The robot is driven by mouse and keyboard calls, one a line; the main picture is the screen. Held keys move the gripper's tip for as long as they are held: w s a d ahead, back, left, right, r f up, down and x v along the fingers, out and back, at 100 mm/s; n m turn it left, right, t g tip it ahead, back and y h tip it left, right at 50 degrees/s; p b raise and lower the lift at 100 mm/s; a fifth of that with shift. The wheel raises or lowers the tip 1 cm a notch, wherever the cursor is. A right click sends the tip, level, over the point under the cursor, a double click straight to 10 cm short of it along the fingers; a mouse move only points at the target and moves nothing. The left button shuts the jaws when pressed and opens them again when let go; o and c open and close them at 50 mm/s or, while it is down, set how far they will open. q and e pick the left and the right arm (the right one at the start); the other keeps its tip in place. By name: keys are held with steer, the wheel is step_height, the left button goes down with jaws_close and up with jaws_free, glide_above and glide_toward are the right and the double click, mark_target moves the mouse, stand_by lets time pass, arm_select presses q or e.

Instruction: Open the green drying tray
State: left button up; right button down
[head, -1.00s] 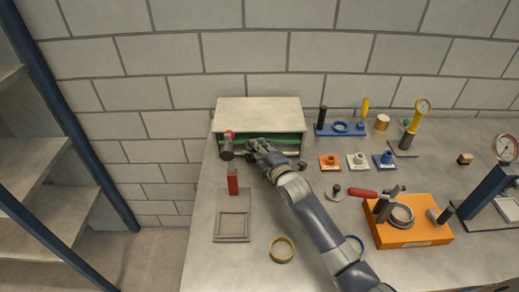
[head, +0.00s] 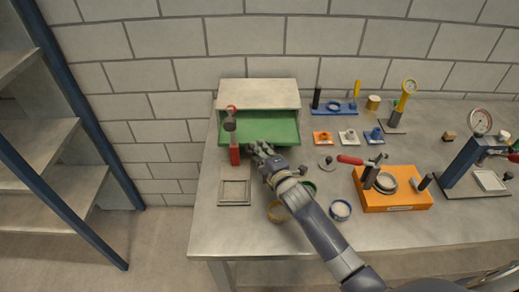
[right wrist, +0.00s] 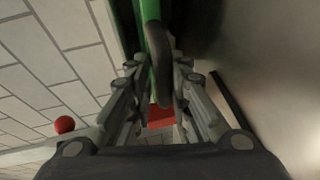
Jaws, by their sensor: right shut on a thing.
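The green drying tray (head: 262,128) is drawn out of the beige cabinet (head: 258,92) toward me, and its flat green inside shows in the head view. My right gripper (head: 256,150) is at the tray's front edge and is shut on its dark handle. In the right wrist view, the dark curved handle (right wrist: 158,60) lies between the fingers of my right gripper (right wrist: 156,80), with the tray's green edge (right wrist: 156,30) beside it. The fingers partly hide the handle in the head view. My left gripper is not in view.
A red stand with a dark head (head: 234,150) is close left of the tray. A square frame (head: 235,192) lies before it. Rings (head: 340,210) lie near my right arm. An orange fixture (head: 395,195) with a red-handled clamp stands to the right. Shelves (head: 60,165) stand at the left.

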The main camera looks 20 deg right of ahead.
steer(key=c, duration=1.9)
jaws_free()
steer(key=shift+s+f, duration=0.15)
steer(key=shift+f, duration=0.35)
steer(key=o, duration=0.3)
steer(key=shift+r, duration=0.25)
steer(key=shift+s, duration=0.35)
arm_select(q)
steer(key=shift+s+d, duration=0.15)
arm_select(e)
steer(key=v, duration=1.1)
